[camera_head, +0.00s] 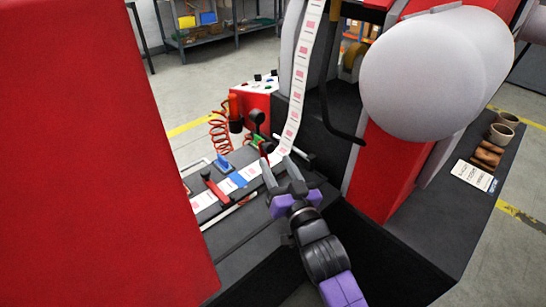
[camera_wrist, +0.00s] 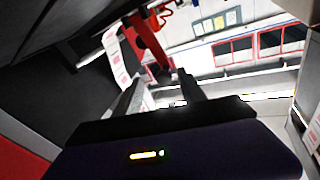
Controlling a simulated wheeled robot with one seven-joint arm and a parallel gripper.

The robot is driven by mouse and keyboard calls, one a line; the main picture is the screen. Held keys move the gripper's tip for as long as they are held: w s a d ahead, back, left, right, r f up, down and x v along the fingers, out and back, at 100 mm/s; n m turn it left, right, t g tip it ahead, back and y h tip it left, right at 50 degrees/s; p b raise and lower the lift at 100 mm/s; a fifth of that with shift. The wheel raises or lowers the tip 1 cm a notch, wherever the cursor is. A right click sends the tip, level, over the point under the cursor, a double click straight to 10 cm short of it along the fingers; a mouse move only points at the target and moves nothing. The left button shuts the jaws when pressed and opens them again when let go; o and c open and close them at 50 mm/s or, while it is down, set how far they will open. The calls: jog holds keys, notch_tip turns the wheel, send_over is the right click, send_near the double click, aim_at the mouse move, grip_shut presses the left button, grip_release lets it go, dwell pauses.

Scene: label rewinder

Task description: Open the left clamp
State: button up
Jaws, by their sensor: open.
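The left clamp (camera_head: 214,188) is a red bar with a dark knob lying across the white label strip (camera_head: 207,199) on the dark splice table. My gripper (camera_head: 277,163) is open with nothing held. It is to the right of the left clamp and apart from it, close to another red clamp part (camera_head: 266,158) that the fingers partly hide. In the wrist view, a red bar with a dark end (camera_wrist: 148,42) shows just beyond and between my open fingers (camera_wrist: 159,76). I cannot tell from that view which clamp it is.
A blue block (camera_head: 221,164) stands behind the strip. An orange-topped tool with a red coiled hose (camera_head: 218,134) and a red button box (camera_head: 262,101) are farther back. The large white roll (camera_head: 430,75) and red machine body rise at right. A red panel (camera_head: 90,150) blocks the left.

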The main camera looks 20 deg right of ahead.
jog(key=s, duration=0.4)
jog(key=shift+f, duration=0.25)
jog(key=s+r+n+g+p, duration=0.1)
jog(key=s+p, duration=0.1)
jog(key=s, duration=1.1)
jog(key=s+a+r+n+g+p, duration=0.1)
jog(key=s+p, duration=0.2)
jog(key=s, duration=1)
jog(key=s+a+r+g+y+p, duration=0.1)
jog(key=s+g+p, duration=0.1)
jog(key=s, duration=1.1)
jog(key=shift+r+n, duration=0.25)
jog(key=shift+n, duration=0.15)
